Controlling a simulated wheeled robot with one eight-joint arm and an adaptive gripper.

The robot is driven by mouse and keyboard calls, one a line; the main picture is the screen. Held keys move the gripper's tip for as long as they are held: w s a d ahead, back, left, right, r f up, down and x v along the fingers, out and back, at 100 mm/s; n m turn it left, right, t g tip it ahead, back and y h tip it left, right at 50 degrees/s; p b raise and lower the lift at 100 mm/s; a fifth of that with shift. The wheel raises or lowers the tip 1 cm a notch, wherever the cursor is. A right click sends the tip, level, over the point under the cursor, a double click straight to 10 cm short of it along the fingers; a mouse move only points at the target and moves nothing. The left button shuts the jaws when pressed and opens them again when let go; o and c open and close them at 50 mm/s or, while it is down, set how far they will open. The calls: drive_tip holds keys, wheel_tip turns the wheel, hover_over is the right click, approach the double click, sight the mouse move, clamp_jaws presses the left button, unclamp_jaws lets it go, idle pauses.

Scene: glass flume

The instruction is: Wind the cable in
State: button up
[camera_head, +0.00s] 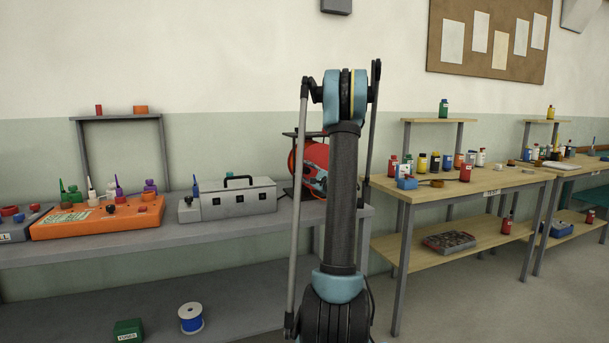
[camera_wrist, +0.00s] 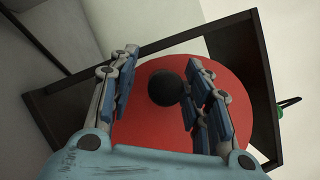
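A red cable reel (camera_head: 298,165) stands in a dark frame at the right end of the grey bench, partly hidden behind my arm. In the wrist view, the red face of the reel (camera_wrist: 150,125) fills the middle, with a round black crank knob (camera_wrist: 165,89) in front of it. My gripper (camera_wrist: 163,64) is open, one finger on each side of the knob. The knob appears closer to the right finger; I cannot tell whether they touch. In the head view my gripper is mostly hidden behind my arm. I cannot make out the cable.
A grey box with a black handle (camera_head: 235,199) sits on the bench left of the reel. An orange case (camera_head: 98,218) with bottles is farther left. A blue-and-white spool (camera_head: 191,318) and a green box (camera_head: 128,331) are below. Wooden tables (camera_head: 465,184) with bottles stand to the right.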

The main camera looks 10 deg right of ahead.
drive_tip(key=shift+d, duration=0.1)
drive_tip(key=v, duration=1.2)
drive_tip(key=shift+w, duration=0.1)
idle(0.9)
